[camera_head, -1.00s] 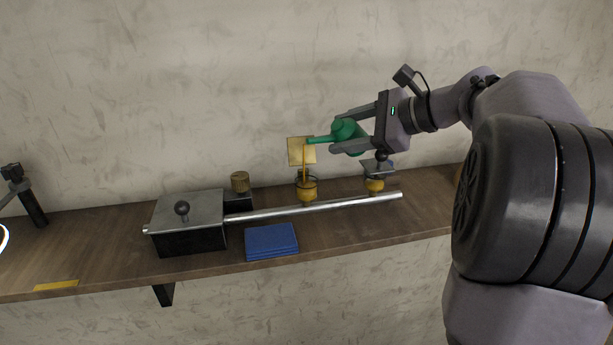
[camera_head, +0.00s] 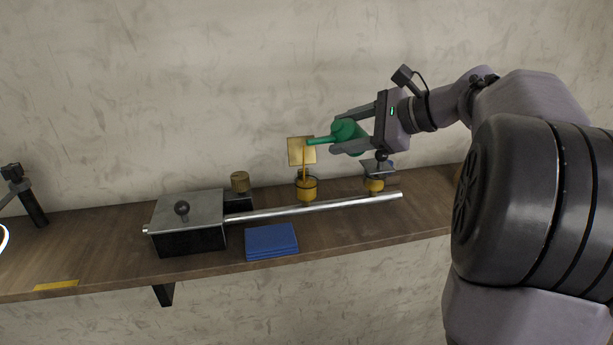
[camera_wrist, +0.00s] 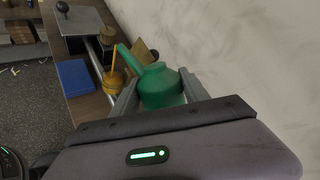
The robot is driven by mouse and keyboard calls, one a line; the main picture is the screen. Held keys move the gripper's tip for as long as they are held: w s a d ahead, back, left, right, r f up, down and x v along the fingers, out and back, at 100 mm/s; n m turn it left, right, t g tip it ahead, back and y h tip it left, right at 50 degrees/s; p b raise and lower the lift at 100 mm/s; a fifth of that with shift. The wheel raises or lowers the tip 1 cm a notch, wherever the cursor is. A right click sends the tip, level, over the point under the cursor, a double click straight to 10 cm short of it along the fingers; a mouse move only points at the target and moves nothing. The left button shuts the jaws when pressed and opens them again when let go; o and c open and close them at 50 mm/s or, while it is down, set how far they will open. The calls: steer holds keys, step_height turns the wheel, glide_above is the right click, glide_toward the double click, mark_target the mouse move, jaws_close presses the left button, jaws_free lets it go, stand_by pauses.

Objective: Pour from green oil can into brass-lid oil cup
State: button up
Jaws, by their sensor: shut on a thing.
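My gripper (camera_head: 350,132) is shut on the green oil can (camera_head: 344,133) and holds it tilted above the shelf, its spout pointing left. The can also shows between the fingers in the wrist view (camera_wrist: 160,86). A thin amber stream runs from the spout tip down into the oil cup with the brass lid (camera_head: 307,190). The cup's square brass lid (camera_head: 301,151) stands open behind the stream. The cup also shows below the spout in the wrist view (camera_wrist: 114,83). How full the cup is, I cannot tell.
A second amber cup with a grey lid (camera_head: 374,184) stands to the right. A metal rod (camera_head: 330,208) runs in front of both cups to a metal-lidded box (camera_head: 188,212). A brass knob (camera_head: 240,182) and folded blue cloth (camera_head: 270,240) are nearby on the wooden shelf (camera_head: 115,240).

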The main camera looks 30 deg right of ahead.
stand_by(0.4)
steer(key=d+r+m+t+y, duration=0.1)
steer(key=d+r+m+y, duration=0.1)
steer(key=d+y, duration=0.1)
steer(key=shift+r+m, duration=0.35)
steer(key=shift+m, duration=0.05)
steer(key=shift+s+d+m+t+y, duration=0.1)
steer(key=shift+d+m+t+y, duration=0.25)
steer(key=shift+m+t+y, duration=0.5)
steer(key=shift+d+f+m, duration=0.1)
steer(key=shift+d+m, duration=0.2)
steer(key=shift+m, duration=0.25)
steer(key=shift+d+t+y, duration=0.25)
steer(key=shift+d, duration=0.1)
steer(key=shift+a, duration=0.25)
